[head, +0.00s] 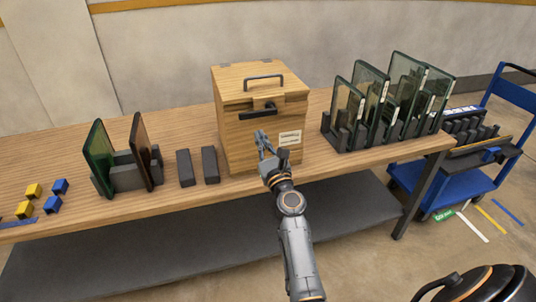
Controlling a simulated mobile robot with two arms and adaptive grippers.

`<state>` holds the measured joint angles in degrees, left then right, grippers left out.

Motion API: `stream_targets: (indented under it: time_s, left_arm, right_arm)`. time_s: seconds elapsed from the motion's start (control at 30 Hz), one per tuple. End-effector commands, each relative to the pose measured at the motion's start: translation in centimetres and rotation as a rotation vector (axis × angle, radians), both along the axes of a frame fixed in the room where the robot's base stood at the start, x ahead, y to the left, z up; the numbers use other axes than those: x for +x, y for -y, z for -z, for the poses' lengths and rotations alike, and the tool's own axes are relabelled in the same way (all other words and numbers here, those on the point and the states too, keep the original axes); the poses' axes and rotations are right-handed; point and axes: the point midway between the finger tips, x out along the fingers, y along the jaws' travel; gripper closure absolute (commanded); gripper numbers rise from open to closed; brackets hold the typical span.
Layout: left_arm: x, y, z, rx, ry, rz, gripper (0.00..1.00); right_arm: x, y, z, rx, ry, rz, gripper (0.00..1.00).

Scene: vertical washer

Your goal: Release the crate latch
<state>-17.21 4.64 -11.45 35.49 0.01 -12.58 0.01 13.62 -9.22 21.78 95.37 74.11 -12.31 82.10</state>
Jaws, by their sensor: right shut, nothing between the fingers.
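The wooden crate (232,135) stands upright on the workbench, near the middle of the head view. Its lid (240,79) is closed and carries a dark handle on top. The dark latch (258,113) lies across the upper front face, just below the lid. My right gripper (262,141) is shut and empty in front of the crate, a little below the latch; I cannot tell whether it touches the crate's front. A white label (289,138) is on the front, right of the gripper. My left gripper is not in view.
Glass panels in a dark rack (347,131) stand right of the crate. Two dark blocks (197,167) and a smaller panel rack (125,177) stand left. Yellow and blue cubes (46,199) lie far left. A blue cart (458,185) stands beyond the bench's right end.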

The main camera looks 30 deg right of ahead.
Motion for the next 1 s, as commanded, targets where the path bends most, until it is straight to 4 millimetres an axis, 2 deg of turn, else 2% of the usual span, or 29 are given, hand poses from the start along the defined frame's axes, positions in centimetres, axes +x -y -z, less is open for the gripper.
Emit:
stream_targets:
  time_s: [0.03,0.2,0.4,0.6,1.0]
  left_arm:
    - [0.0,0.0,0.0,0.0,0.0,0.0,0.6]
    - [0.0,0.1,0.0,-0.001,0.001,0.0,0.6]
    - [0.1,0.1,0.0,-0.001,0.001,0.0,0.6]
    - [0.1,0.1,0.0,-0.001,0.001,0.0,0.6]
    - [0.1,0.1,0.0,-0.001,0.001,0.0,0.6]
  right_arm:
    - [-1.3,-0.2,0.4,0.0,-0.003,0.0,1.0]
    - [-4.4,-0.8,1.2,0.001,-0.003,-0.001,1.0]
    - [-6.6,-1.2,1.7,0.0,-0.001,-0.001,1.0]
    - [-7.2,-1.3,1.8,0.002,-0.001,-0.001,1.0]
    - [-7.1,-1.3,1.8,0.001,-0.001,-0.001,1.0]
